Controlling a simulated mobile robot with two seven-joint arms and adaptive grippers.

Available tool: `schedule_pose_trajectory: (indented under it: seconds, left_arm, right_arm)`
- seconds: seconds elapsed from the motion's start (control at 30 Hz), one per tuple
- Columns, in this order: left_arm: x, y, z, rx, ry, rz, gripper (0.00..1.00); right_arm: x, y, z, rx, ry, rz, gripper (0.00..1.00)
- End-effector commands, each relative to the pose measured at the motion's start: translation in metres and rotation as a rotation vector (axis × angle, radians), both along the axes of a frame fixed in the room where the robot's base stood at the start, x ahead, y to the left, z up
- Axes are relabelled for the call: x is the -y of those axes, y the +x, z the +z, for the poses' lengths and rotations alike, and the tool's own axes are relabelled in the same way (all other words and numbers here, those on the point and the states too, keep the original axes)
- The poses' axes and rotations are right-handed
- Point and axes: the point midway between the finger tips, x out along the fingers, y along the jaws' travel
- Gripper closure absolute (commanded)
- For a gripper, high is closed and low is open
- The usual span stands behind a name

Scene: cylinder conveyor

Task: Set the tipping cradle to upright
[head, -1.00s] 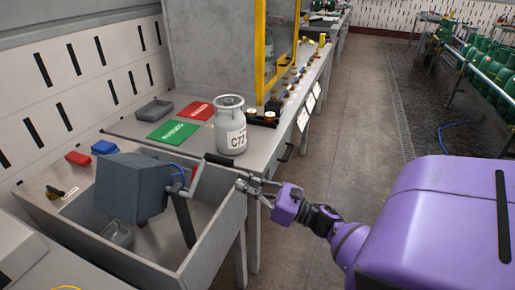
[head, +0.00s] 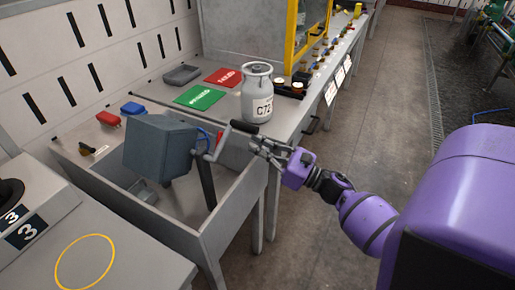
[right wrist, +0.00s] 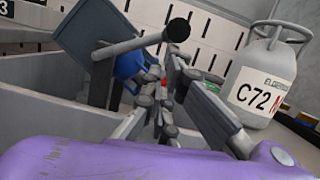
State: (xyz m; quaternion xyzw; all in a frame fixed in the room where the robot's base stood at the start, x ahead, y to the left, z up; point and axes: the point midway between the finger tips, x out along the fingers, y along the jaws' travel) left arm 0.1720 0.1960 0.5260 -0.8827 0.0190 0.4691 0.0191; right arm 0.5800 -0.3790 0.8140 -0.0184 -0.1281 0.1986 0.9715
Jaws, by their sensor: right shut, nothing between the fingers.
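The tipping cradle (head: 158,146) is a blue-grey box hung over a grey open trough (head: 222,205); it sits tilted. A crank (head: 222,143) with a black grip (head: 245,127) comes from its right side. In the right wrist view the cradle (right wrist: 88,38) is at upper left and the black grip (right wrist: 177,30) points toward the camera. My right gripper (head: 258,147) is shut and empty, just below and right of the grip; I see no hold on it. Its fingers (right wrist: 165,95) show below the grip in the wrist view. My left gripper is not in view.
A grey cylinder marked C72 (head: 257,95) stands on the bench close behind the gripper. Green (head: 200,96) and red (head: 223,77) plates and a grey tray (head: 182,74) lie farther back. The floor on the right is open.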

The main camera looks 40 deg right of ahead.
Motion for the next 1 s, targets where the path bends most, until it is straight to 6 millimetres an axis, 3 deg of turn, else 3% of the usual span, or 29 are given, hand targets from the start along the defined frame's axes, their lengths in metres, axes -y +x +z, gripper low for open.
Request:
schedule_pose_trajectory:
  seconds: [0.57, 1.0]
  left_arm:
    - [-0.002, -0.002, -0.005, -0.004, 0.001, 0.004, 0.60]
    - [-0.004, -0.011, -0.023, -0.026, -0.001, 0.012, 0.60]
  right_arm:
    - [0.000, 0.000, 0.007, 0.029, -0.065, 0.000, 1.00]
    - [-0.003, -0.001, 0.022, 0.094, -0.225, 0.001, 1.00]
